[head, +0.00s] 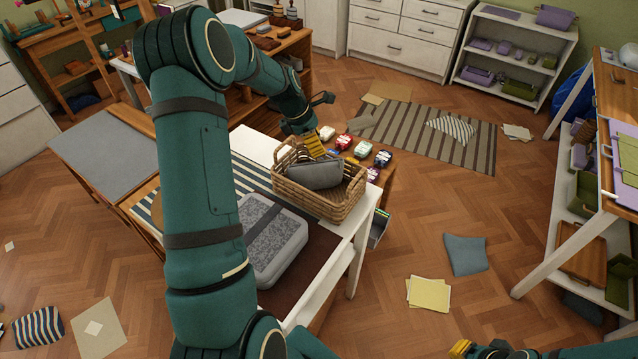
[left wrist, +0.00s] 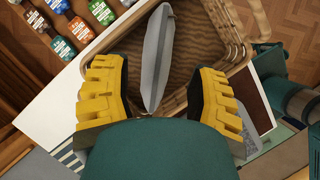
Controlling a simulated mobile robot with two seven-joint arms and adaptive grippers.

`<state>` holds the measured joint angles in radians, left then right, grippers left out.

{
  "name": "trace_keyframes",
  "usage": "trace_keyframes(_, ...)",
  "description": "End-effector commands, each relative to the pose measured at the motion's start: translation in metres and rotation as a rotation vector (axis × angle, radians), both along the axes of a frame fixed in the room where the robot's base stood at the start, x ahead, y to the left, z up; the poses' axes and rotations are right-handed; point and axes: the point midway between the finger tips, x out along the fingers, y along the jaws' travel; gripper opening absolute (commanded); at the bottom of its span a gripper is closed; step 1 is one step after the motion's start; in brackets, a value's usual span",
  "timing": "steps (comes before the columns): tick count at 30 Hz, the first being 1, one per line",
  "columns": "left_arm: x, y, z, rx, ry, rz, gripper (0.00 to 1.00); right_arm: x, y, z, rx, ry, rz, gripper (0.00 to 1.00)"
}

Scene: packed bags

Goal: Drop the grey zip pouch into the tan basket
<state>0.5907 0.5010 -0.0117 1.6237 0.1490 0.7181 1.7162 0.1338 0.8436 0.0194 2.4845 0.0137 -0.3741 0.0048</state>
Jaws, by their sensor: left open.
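The grey zip pouch (head: 315,175) is inside the tan basket (head: 338,205), tilted on edge, its top near the rim level. My left gripper (head: 314,145) is at the far side of the basket, over its rim. In the left wrist view, the two yellow fingers of this gripper (left wrist: 158,95) are spread wide. The pouch (left wrist: 156,58) shows between and beyond them, with a gap to each finger. The basket (left wrist: 208,88) weave shows beneath it. My right gripper (head: 462,348) is only partly in view at the bottom edge, and its jaw opening is unclear.
The basket stands on a white table end (head: 352,222). A grey speckled case (head: 272,240) with a dark strap lies beside it. Several small coloured packages (head: 362,149) sit behind the basket. The floor to the right is mostly open, with a blue-grey cloth (head: 466,254) and yellow sheets (head: 429,293).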

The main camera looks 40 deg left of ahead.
Motion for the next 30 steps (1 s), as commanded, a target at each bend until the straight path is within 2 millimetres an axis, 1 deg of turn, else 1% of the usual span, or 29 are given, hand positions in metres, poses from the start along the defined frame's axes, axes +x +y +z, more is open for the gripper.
trace_keyframes(5, -0.007, 0.007, 0.027, 0.003, -0.004, 0.001, 0.58, 0.000, 0.000, 0.000, 0.000, 0.000, 0.000, 0.00)
trace_keyframes(12, -0.022, 0.019, 0.072, 0.002, -0.004, 0.001, 0.58, 0.000, 0.000, 0.000, 0.000, 0.000, 0.000, 0.00)
trace_keyframes(18, -0.031, 0.025, 0.098, 0.001, -0.004, 0.000, 0.58, 0.000, 0.000, 0.000, 0.000, 0.000, 0.000, 0.00)
trace_keyframes(23, -0.034, 0.027, 0.106, 0.000, -0.001, -0.001, 0.58, 0.000, 0.000, 0.000, 0.000, 0.000, 0.000, 0.00)
trace_keyframes(30, -0.034, 0.027, 0.107, 0.000, -0.001, -0.001, 0.58, 0.000, 0.000, 0.000, 0.000, 0.000, 0.000, 0.00)
